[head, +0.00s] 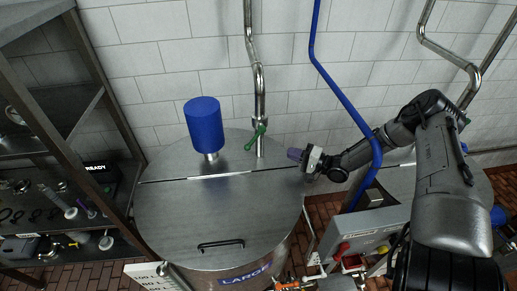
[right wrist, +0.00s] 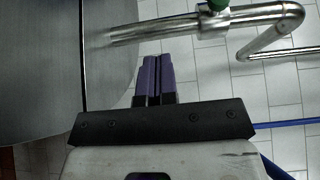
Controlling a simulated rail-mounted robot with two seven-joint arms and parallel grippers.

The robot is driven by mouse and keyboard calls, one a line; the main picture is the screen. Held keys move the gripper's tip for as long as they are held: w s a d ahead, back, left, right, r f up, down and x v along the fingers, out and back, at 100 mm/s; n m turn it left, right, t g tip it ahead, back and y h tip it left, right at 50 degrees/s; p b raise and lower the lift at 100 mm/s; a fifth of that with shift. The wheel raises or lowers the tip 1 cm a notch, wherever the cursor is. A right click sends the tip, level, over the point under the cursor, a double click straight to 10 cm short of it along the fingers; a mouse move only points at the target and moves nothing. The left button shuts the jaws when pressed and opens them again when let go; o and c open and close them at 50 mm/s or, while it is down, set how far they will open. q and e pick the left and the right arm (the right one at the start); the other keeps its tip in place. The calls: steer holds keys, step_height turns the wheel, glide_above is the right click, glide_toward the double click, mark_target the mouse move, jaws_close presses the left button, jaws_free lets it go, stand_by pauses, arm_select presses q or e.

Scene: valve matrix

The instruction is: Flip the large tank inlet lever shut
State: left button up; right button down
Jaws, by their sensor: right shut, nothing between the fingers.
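The large tank (head: 220,225) has a round steel lid and a blue "LARGE" label on its front. A steel inlet pipe (head: 259,95) comes down the wall to the back of the lid. The green inlet lever (head: 256,136) sits low on this pipe and slants down to the left. My right gripper (head: 293,154), with purple fingers, is to the right of the lever, above the lid's right edge, and apart from it. In the right wrist view its fingers (right wrist: 155,73) are together and empty. Part of the green valve (right wrist: 216,4) shows at the top edge there. My left gripper is not in view.
A blue motor (head: 204,125) stands on the lid, left of the lever. A blue pipe (head: 345,100) runs down the wall and passes by my right forearm. A black handle (head: 221,244) is on the lid's front. Dark shelving (head: 115,130) stands at the left.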

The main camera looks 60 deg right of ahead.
mark_target(253, 140)
steer(key=w+b, duration=0.1)
steer(key=w, duration=0.5)
steer(key=w+b, duration=0.1)
steer(key=w, duration=0.2)
steer(key=shift+w+a+b, duration=0.25)
steer(key=shift+a+b, duration=0.1)
steer(key=shift+a, duration=0.05)
steer(key=shift+w+a+r+p, duration=0.1)
steer(key=shift+w+a+p, duration=0.25)
steer(key=shift+w+a, duration=0.7)
steer(key=shift+a, duration=0.3)
steer(key=shift+w+a, duration=0.2)
